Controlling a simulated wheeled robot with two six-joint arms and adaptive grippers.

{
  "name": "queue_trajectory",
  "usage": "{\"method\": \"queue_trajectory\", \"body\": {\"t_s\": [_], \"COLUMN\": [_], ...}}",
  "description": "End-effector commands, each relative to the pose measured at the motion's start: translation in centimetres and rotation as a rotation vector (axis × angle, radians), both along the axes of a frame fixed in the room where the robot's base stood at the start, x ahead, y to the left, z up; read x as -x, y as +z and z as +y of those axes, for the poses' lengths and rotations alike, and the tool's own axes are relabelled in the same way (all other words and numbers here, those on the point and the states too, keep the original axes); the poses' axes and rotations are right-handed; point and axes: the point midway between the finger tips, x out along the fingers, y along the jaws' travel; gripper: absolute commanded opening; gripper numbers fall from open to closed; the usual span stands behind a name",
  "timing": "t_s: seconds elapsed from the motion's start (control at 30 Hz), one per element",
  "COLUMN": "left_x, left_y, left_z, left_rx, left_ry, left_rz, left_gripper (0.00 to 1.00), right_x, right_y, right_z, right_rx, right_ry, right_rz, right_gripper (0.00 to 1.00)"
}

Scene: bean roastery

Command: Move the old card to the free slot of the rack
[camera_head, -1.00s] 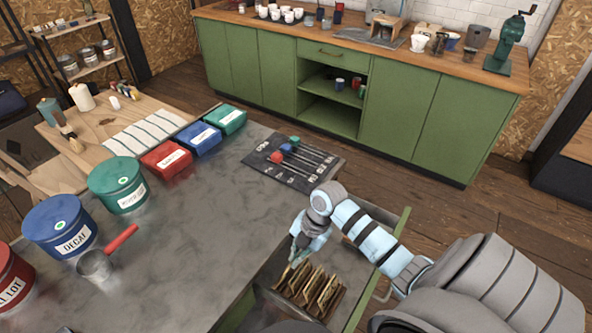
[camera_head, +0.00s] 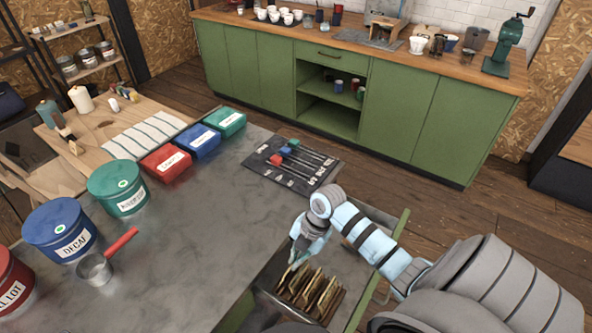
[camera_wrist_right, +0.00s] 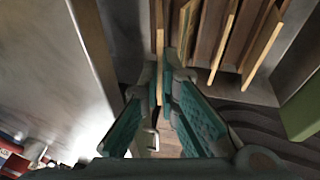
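The rack (camera_head: 293,303) is a brown wooden block in the open drawer, with several thin tan cards standing in it. In the right wrist view, more cards (camera_wrist_right: 228,40) stand to the right of my gripper. My right gripper (camera_head: 296,261) points down at the rack's left end. In the right wrist view, its teal fingers (camera_wrist_right: 161,78) are close together on either side of one thin card (camera_wrist_right: 159,30), and look shut on it. Its lower part is between the fingers. I cannot read the cards or make out the free slot. My left gripper is out of view.
The drawer (camera_head: 366,311) is below the edge of the grey worktop (camera_head: 190,255). A dark mat (camera_head: 258,166) with colored-ended tools lies at the back. Tubs (camera_head: 60,228), boxes (camera_head: 165,160) and a red-handled scoop (camera_head: 95,268) stand left. The middle is clear.

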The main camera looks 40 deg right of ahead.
Motion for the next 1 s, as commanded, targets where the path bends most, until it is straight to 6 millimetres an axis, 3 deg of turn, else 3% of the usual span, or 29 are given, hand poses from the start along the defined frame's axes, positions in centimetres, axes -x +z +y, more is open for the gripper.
{"method": "queue_trajectory", "body": {"t_s": [0.63,1.0], "left_x": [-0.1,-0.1], "left_y": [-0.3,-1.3], "left_z": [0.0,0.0], "left_rx": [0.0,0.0], "left_ry": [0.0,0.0], "left_rz": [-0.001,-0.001], "left_gripper": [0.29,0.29], "right_x": [-0.1,-0.1], "right_y": [-0.6,-2.0], "right_z": [0.0,0.0], "right_rx": [0.0,-0.001], "right_ry": [0.0,0.0], "right_rz": [0.0,0.0], "right_gripper": [0.0,0.0]}}
